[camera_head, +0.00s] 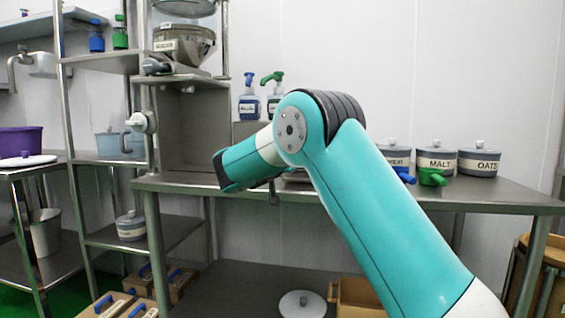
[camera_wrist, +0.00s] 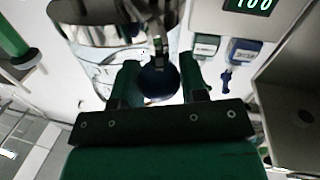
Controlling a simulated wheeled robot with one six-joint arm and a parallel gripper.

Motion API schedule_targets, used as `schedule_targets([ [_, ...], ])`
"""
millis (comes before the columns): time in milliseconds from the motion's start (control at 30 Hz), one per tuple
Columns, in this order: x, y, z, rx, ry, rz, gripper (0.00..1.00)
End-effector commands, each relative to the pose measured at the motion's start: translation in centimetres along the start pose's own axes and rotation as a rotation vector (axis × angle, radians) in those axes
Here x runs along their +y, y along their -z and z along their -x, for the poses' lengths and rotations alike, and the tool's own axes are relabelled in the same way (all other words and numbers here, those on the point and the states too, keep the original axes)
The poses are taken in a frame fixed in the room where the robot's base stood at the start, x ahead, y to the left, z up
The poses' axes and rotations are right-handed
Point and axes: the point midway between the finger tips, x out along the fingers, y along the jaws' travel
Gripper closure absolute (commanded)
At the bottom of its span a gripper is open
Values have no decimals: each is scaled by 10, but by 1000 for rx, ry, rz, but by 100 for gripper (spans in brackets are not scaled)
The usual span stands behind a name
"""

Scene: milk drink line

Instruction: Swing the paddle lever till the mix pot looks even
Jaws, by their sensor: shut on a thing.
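In the wrist view, my gripper (camera_wrist: 161,74) has its two green fingers on either side of a dark blue ball knob (camera_wrist: 157,84), shut on it. The knob sits at the end of a short metal lever (camera_wrist: 157,45). A shiny metal vessel (camera_wrist: 95,45), seemingly the mix pot, stands just beyond the fingers. Its inside is not visible, so I cannot tell how the mix looks. In the head view my turquoise arm covers the pot, the lever and my fingers.
A green-digit display (camera_wrist: 248,4) and small blue- and green-topped bottles are beside the vessel. Lidded pots, including MALT (camera_head: 436,161) and OATS (camera_head: 479,161), stand right on the steel table (camera_head: 510,190). A hopper (camera_head: 185,45) is on the rack at left.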

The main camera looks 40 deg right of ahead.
Motion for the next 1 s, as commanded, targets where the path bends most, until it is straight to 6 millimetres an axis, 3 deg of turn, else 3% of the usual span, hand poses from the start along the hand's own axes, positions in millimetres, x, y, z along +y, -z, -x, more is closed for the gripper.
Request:
schedule_targets([
  [600,-9,2,8,4,8,1,100],
  [633,-9,2,8,4,8,1,54],
  [700,-10,2,9,4,10,1,37],
  [1000,-12,2,11,4,14,1,36],
])
